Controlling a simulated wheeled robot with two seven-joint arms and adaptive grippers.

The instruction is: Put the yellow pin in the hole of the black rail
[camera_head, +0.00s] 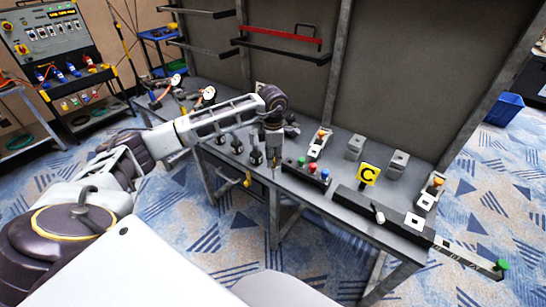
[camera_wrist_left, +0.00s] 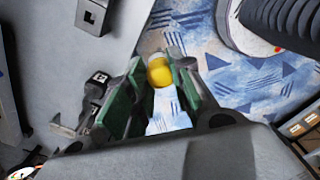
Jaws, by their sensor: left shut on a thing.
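In the head view my left gripper (camera_head: 273,160) points down over the front edge of the grey workbench. In the left wrist view its green-padded fingers (camera_wrist_left: 156,92) are shut on the yellow pin (camera_wrist_left: 160,72), whose round yellow head shows between them. The pin's lower part is hard to make out. A short black rail (camera_head: 304,176) with green, red and blue knobs lies on the bench just right of the gripper. A longer black rail (camera_head: 378,213) lies further right along the front edge. I cannot make out an empty hole in either. My right gripper is not in view.
A yellow C sign (camera_head: 368,174) and grey blocks (camera_head: 396,164) stand on the bench to the right. Several small dark fixtures (camera_head: 237,144) stand left of the gripper. A red bar (camera_head: 283,34) hangs on the back panel. Patterned floor is open in front.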

